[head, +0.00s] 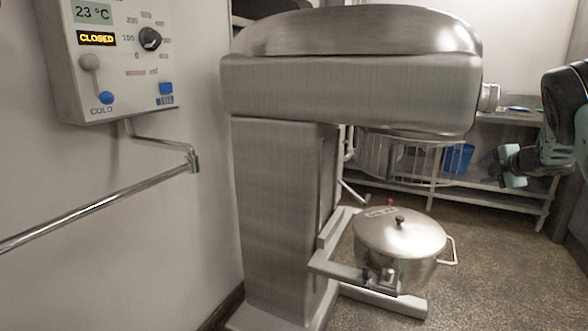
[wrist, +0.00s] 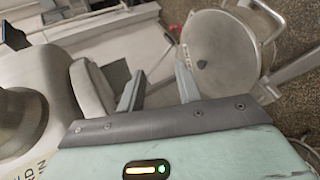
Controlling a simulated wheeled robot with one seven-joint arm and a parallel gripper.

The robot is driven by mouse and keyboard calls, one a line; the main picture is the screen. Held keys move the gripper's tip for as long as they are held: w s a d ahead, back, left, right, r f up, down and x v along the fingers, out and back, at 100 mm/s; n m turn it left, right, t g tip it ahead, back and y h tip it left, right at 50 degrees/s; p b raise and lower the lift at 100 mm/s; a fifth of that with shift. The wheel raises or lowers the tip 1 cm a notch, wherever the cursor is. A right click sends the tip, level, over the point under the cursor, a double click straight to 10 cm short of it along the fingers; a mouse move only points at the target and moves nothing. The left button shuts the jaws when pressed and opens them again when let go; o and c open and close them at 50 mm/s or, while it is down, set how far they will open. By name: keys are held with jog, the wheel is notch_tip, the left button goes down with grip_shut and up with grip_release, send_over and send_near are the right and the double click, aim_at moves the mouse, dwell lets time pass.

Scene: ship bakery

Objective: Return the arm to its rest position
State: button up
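My arm comes in at the right edge of the head view, and my gripper (head: 508,168) hangs there to the right of a large steel mixer (head: 350,90). In the wrist view the two fingers of my gripper (wrist: 160,82) stand apart with nothing between them. The gripper is clear of the mixer and of the lidded pot (head: 398,245) in the head view. The arm's upper links are cut off by the frame edge.
The lidded pot also shows in the wrist view (wrist: 218,55). A wall panel (head: 125,60) reads 23 °C and CLOSED, with a pipe (head: 100,208) below. A shelf rack (head: 480,182) with a blue bin (head: 458,158) stands behind. Floor right of the pot is clear.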

jog(key=s+a+f+m+g, duration=0.25)
jog(key=s+a+m, duration=0.35)
jog(key=s+a, duration=0.55)
jog(key=s+a+f+m+g, duration=0.2)
jog(key=s+a+m+g, duration=0.2)
jog(key=s+a+m, duration=0.7)
jog(key=s+a+f+m+g, duration=0.25)
jog(key=s+a, duration=0.55)
jog(key=s, duration=0.7)
jog(key=s+a+r+n+g+p, duration=0.1)
jog(key=s+a+r+n+p, duration=0.3)
jog(key=a, duration=0.4)
jog(key=s+a+r+n+g+p, duration=0.1)
jog(key=s+a+r+n+p, duration=0.3)
jog(key=s+a+r+p, duration=0.3)
notch_tip(320, 180, up, 2)
jog(key=shift+s+a+r+g, duration=0.2)
jog(key=shift+s+a+g, duration=0.2)
jog(key=shift+s+a, duration=0.65)
jog(key=shift+w+a, duration=0.1)
jog(key=shift+w, duration=0.1)
